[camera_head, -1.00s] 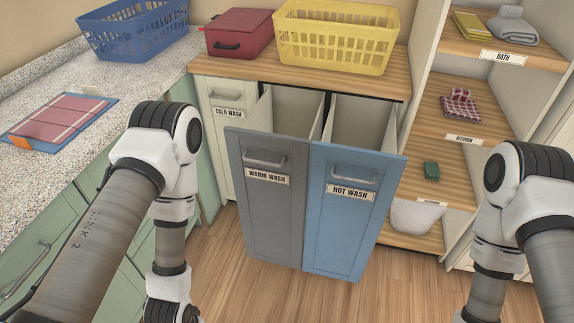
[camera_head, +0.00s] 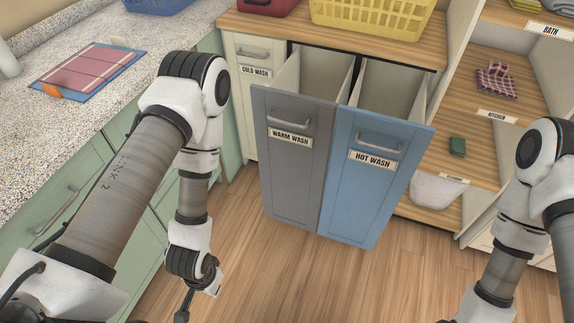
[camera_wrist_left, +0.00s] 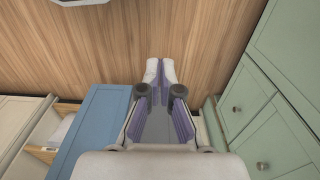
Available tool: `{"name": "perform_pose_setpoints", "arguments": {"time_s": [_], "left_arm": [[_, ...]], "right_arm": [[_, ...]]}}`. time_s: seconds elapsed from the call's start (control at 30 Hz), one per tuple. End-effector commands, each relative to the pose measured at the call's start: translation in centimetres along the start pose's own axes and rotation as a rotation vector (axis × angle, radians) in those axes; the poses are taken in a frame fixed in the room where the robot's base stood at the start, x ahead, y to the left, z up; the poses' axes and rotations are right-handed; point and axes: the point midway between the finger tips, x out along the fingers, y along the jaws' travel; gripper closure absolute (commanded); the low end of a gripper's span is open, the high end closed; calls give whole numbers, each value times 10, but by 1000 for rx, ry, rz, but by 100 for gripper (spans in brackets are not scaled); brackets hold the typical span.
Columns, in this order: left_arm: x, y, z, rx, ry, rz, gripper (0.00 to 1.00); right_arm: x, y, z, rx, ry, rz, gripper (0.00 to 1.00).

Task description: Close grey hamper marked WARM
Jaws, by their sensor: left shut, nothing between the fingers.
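The grey hamper (camera_head: 292,158) marked WARM WASH is tilted open at the cabinet, with its cream inside showing at the top. It has a bar handle (camera_head: 289,134) above its label. The blue hamper (camera_head: 368,178) marked HOT WASH is also open, directly to its right. My left gripper (camera_wrist_left: 160,70) is shut and empty in the left wrist view. In the head view only part of it shows at the bottom edge, in front of and below the grey hamper, apart from it. My right gripper is below the head view's edge.
The cream COLD WASH front (camera_head: 242,95) is closed, left of the grey hamper. Green cabinets and a speckled counter (camera_head: 60,115) stand at left. The wooden floor (camera_head: 300,275) before the hampers is clear.

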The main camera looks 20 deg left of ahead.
Motion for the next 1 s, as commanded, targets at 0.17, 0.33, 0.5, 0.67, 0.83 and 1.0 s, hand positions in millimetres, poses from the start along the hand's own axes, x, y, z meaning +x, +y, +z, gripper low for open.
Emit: {"name": "perform_pose_setpoints", "arguments": {"time_s": [0.17, 0.33, 0.5, 0.67, 0.83, 1.0], "left_arm": [[-2, -4, -72, 488, 292, -86, 100], [-2, -7, -199, 1033, 730, -462, 100], [-30, -8, -306, 1286, 1071, -1039, 100], [-33, -9, -339, 1245, 1191, -1179, 100], [-38, -9, -346, 1235, 1207, -1195, 100], [-40, -9, -363, 1234, 1207, -1194, 100]], "right_arm": [[0, 0, 0, 0, 0, 0, 60], [47, 0, 0, 0, 0, 0, 60], [127, 1, 0, 0, -1, 0, 60], [174, 1, 0, 0, -1, 0, 60], [183, 1, 0, 0, 0, 0, 60], [180, 1, 0, 0, 1, 0, 60]]}}
